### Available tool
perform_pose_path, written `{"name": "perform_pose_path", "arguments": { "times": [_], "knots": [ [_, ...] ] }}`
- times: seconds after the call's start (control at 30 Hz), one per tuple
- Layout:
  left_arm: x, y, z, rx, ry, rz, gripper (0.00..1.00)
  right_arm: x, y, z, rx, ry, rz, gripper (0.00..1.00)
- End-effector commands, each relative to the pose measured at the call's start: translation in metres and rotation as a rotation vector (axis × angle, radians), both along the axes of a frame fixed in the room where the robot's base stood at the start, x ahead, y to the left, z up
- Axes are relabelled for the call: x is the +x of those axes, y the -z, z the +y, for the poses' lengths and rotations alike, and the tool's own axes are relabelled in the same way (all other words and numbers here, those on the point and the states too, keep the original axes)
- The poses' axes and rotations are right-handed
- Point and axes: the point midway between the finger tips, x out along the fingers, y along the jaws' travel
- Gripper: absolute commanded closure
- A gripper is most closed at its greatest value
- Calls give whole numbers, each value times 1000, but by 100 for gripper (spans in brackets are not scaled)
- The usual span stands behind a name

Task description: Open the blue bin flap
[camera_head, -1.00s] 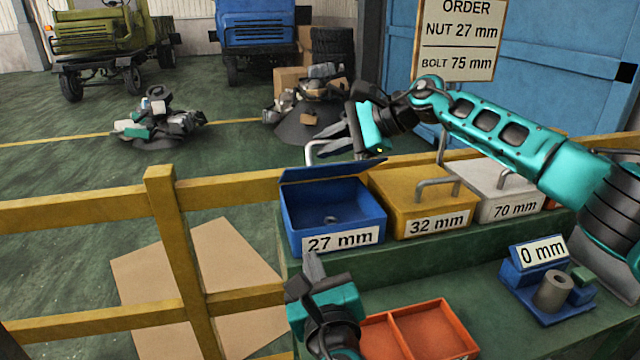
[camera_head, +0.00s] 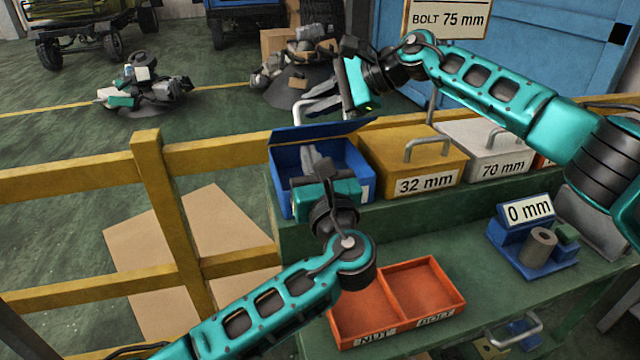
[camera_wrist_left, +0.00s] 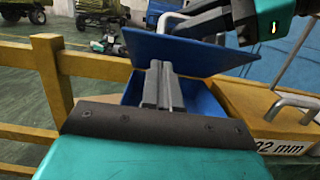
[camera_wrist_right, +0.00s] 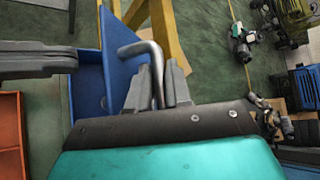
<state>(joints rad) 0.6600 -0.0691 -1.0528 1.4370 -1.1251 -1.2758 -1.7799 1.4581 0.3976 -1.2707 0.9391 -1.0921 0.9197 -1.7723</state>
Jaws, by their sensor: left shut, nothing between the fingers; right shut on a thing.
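The blue bin (camera_head: 279,183) stands at the left end of the shelf with its flap (camera_head: 318,135) tilted up at the back, so the bin is open at the top. My right gripper (camera_head: 312,106) is shut on the flap's grey handle (camera_wrist_right: 136,48) behind and above the bin. My left gripper (camera_head: 312,158) is shut and empty, its fingers over the bin's opening; in the left wrist view its fingers (camera_wrist_left: 160,84) point in front of the raised flap (camera_wrist_left: 190,54). The bin's front label is mostly hidden by my left gripper.
A yellow 32 mm bin (camera_head: 375,170) and a white 70 mm bin (camera_head: 470,137) stand to the right. An orange two-part tray (camera_head: 452,292) and a blue gauge reading 0 mm (camera_head: 510,250) sit on the lower bench. A yellow rail (camera_head: 215,153) runs at left.

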Motion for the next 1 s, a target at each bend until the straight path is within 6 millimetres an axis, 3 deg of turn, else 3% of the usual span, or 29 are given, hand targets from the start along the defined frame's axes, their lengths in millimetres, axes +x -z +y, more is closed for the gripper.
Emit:
{"name": "perform_pose_path", "arguments": {
  "times": [0.2, 0.63, 0.83, 1.0],
  "knots": [
    [13, -20, 2, -2, 0, 0, 100, 0, 0, 0, -1, 1, 0, 100],
    [15, -23, 3, -1, 0, 1, 100, 0, 0, 0, -1, 1, 0, 100],
    [25, -40, 5, -3, 1, -2, 100, 0, 1, 0, -1, -1, 1, 100],
    [27, -42, 6, -2, 0, -5, 100, -2, 3, 1, -4, -7, 7, 100]
  ]
}}
